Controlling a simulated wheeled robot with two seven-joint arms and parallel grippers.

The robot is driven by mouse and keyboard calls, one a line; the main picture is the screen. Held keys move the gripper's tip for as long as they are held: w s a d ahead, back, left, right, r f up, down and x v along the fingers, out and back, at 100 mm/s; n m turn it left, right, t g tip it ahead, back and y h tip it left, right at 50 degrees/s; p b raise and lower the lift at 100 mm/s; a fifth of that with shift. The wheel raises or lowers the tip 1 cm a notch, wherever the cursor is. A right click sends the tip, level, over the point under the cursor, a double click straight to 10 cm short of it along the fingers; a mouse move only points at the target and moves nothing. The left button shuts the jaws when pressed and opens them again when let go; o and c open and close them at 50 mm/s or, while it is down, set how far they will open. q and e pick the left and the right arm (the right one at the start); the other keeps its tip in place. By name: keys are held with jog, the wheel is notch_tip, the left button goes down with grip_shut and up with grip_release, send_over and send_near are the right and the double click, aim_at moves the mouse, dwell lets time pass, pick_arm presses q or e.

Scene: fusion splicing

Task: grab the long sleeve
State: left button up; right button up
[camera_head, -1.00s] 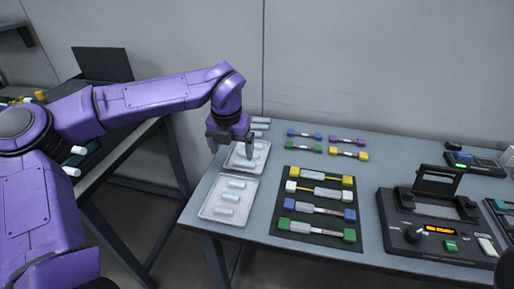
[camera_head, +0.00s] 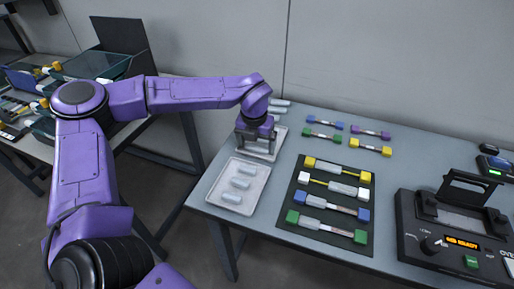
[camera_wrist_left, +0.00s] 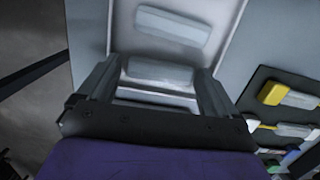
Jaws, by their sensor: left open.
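My left gripper (camera_head: 256,151) points down over the middle tray (camera_head: 262,157) at the table's left side. It is open. In the left wrist view, a pale translucent sleeve (camera_wrist_left: 160,73) lies crosswise between my two fingers (camera_wrist_left: 157,80). I cannot tell whether the fingers touch the sleeve. The gripper hides most of this tray's contents in the head view. My right gripper is not in view.
A front tray (camera_head: 229,204) holds three sleeves (camera_head: 241,184). More sleeves (camera_head: 280,102) lie at the back. A dark mat (camera_head: 330,235) with coloured-end fibre holders (camera_head: 328,202) is to the right, with a black splicer (camera_head: 455,228) beyond it.

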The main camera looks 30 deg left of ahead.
pick_arm(q)
jog(key=c, duration=0.8)
jog(key=shift+r, duration=0.1)
